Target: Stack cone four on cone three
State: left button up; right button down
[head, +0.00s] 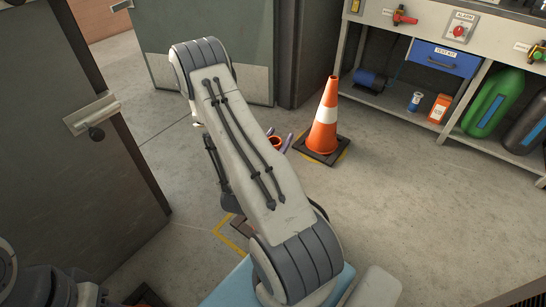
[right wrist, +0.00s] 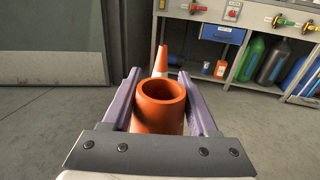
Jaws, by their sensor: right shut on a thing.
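My right gripper (head: 279,139) has purple fingers, one on each side of the open top of an orange cone (right wrist: 161,103), and is shut on it. In the head view only a little of this held cone (head: 275,143) shows past my arm; its lower part is hidden. Another orange cone (head: 324,116) with a white band stands upright on a dark square base, just right of the gripper. Its upper part also shows beyond the held cone in the right wrist view (right wrist: 161,62). The two look apart in the head view. No cone numbers are readable. My left gripper is not seen.
A workbench (head: 451,134) with a blue drawer (head: 445,60), bottles and valves stands at the back right. A dark door (head: 60,130) is at the left. Yellow tape (head: 229,243) marks the floor below my arm. The floor right of the standing cone is clear.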

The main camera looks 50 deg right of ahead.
jog(key=shift+w+a+f+b, duration=0.45)
jog(key=shift+w+f+b, duration=0.35)
jog(key=shift+b, duration=0.4)
jog(key=w+a+f+b, duration=0.4)
jog(key=w+f+b, duration=0.3)
jog(key=w+f, duration=0.1)
jog(key=shift+f, duration=0.4)
jog(key=shift+c, duration=0.8)
grip_release()
jog(key=shift+f, duration=0.15)
